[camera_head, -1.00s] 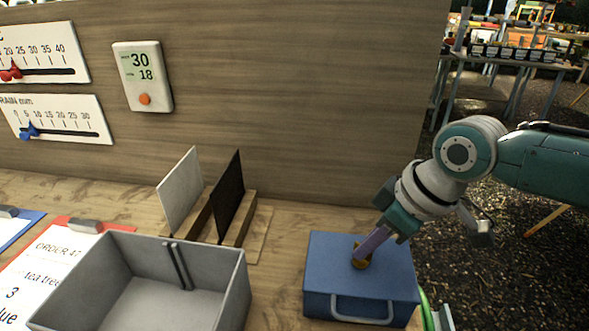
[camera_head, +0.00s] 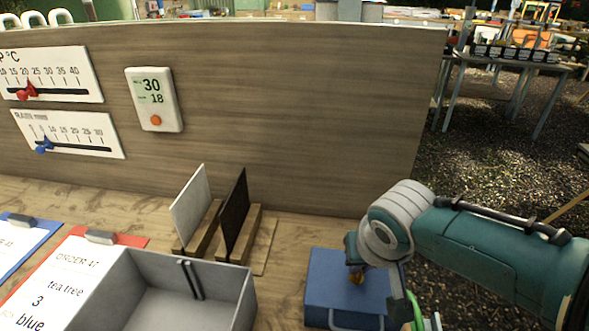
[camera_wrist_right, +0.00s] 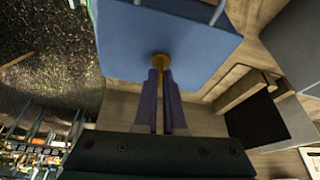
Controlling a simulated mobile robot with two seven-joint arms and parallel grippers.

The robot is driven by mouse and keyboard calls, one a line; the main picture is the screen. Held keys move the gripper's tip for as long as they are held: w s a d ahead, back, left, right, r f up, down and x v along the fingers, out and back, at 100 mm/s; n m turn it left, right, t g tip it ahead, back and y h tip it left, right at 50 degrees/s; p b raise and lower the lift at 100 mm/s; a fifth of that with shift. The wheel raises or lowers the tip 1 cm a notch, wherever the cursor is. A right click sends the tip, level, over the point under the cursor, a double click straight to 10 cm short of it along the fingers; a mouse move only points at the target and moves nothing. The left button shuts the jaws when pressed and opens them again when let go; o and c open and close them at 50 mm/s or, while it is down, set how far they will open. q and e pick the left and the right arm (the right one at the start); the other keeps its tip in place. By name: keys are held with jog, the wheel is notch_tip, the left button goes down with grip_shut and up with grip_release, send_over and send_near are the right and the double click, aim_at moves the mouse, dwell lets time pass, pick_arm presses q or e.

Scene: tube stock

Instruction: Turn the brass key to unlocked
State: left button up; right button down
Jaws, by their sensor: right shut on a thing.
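The brass key (camera_head: 357,277) stands in the top of the blue box (camera_head: 330,282) at the lower right of the head view. In the right wrist view the key (camera_wrist_right: 161,60) shows as a round brass base on the blue box (camera_wrist_right: 112,42), with a narrow part rising between the fingers. My right gripper (camera_wrist_right: 161,78) has its two purple fingers shut on the key. In the head view my wrist hides most of the fingers and part of the box. My left gripper is not in view.
A grey bin (camera_head: 243,290) stands left of the blue box. Two upright panels, one white (camera_head: 190,210) and one black (camera_head: 234,215), sit in wooden holders behind it. A wooden wall (camera_head: 290,120) closes off the back. Clipboards lie at the left.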

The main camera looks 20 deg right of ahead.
jog(key=shift+a+m, duration=0.1)
jog(key=shift+m, duration=0.8)
jog(key=shift+h, duration=0.3)
jog(key=c, duration=1)
grip_release()
jog(key=p+v, duration=0.4)
jog(key=v, duration=0.6)
jog(key=shift+w, duration=0.2)
